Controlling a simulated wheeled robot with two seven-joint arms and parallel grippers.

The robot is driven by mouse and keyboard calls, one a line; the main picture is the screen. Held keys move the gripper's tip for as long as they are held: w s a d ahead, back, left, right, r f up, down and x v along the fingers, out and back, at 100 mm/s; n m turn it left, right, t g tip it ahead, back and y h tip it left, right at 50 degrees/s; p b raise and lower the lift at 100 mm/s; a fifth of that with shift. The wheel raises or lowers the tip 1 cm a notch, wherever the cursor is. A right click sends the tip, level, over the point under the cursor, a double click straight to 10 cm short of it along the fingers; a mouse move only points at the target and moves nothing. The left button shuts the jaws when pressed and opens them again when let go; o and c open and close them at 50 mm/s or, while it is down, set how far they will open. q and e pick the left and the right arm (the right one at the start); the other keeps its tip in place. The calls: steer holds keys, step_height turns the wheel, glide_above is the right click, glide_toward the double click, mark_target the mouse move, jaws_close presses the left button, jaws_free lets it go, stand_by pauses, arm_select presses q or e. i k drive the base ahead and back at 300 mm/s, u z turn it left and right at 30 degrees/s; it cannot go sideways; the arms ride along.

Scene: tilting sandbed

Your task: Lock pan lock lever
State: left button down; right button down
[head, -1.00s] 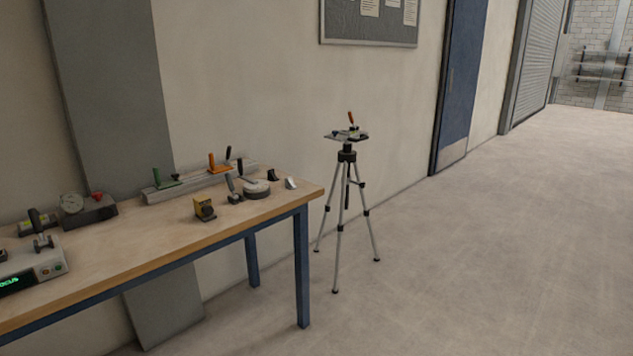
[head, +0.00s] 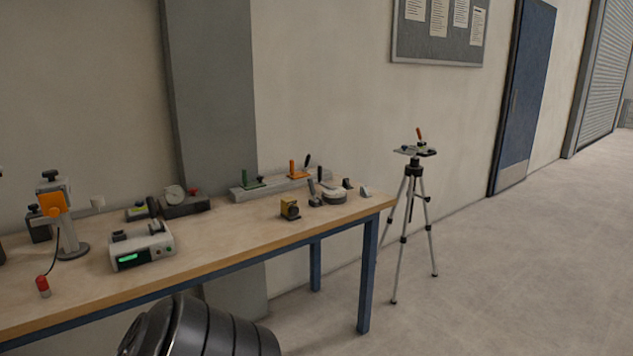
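No part is marked as the pan lock lever, and at this distance I cannot tell which one it is. A tripod (head: 412,230) stands on the floor right of the bench, with a flat head (head: 415,151) and an upright red handle (head: 419,133) on top. On the bench's right end is a round grey base (head: 334,197) with a dark upright part (head: 313,190) beside it. A rail (head: 282,184) behind it carries a green-handled clamp (head: 251,180) and an orange-handled clamp (head: 298,169). Neither gripper is in view.
The wooden bench (head: 225,235) runs along the wall. The floor (head: 520,270) on the right is clear.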

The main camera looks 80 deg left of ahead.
mark_target(310, 181)
steer(key=u, duration=0.45)
steer(key=i, duration=1.7)
steer(key=u, duration=1.1)
steer(key=i, duration=1.85)
steer(key=u, duration=1.95)
steer(key=i, duration=0.75)
steer(key=u, duration=0.85)
